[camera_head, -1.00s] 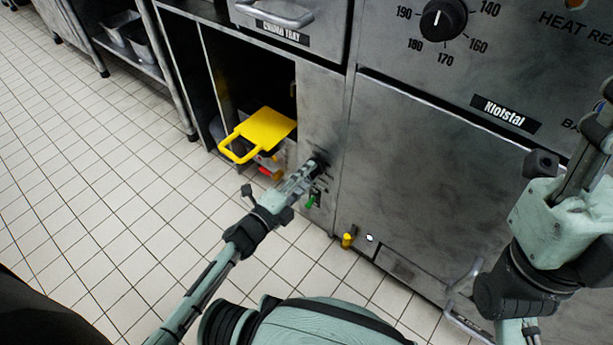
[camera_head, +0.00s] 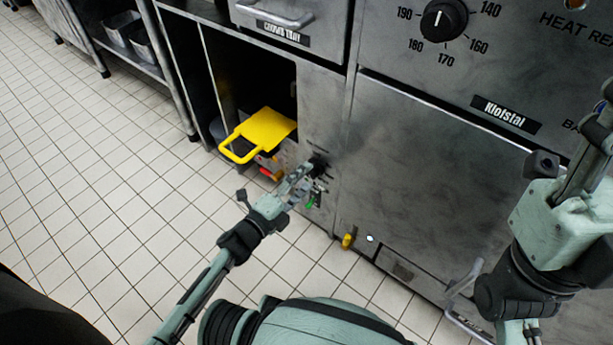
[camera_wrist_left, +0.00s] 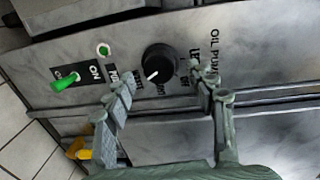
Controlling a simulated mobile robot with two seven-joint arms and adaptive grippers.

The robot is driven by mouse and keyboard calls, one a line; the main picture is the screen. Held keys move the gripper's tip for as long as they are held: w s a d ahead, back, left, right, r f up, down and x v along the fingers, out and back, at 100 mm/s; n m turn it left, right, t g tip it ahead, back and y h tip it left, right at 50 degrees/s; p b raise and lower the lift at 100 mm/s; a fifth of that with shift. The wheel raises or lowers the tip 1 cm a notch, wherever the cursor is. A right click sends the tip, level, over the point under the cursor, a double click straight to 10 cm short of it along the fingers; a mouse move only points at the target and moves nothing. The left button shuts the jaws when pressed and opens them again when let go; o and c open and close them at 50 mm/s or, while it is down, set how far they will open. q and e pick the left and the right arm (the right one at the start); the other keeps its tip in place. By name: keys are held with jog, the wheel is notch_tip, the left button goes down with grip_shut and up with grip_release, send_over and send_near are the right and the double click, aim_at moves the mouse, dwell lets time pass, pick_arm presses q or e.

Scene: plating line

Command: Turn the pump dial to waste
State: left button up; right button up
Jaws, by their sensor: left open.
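The pump dial (camera_wrist_left: 159,62) is a round black knob with a white pointer, on a grey metal panel marked OIL PUMP. In the left wrist view its pointer slants toward the lower left; the labels around it are partly hidden by my fingers. In the head view the dial (camera_head: 320,164) is small and dark, just beyond my left fingertips. My left gripper (camera_head: 305,177) is open, its two fingers (camera_wrist_left: 163,82) apart on either side of the dial's near side, holding nothing. My right gripper (camera_head: 590,140) is partly in view at the right edge; its fingertips are unclear.
A green switch lever (camera_wrist_left: 66,82) marked ON sits left of the dial. A yellow-handled part (camera_head: 265,130) juts from the open compartment beside the panel. A yellow-tipped fitting (camera_head: 347,241) is low on the cabinet. Tiled floor (camera_head: 90,190) is free at left.

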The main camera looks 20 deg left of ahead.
pick_arm(q)
jog(key=f+v, duration=0.1)
jog(key=v, duration=0.9)
jog(key=shift+s+r, duration=0.15)
jog(key=shift+r, duration=0.35)
jog(key=shift+a, duration=0.1)
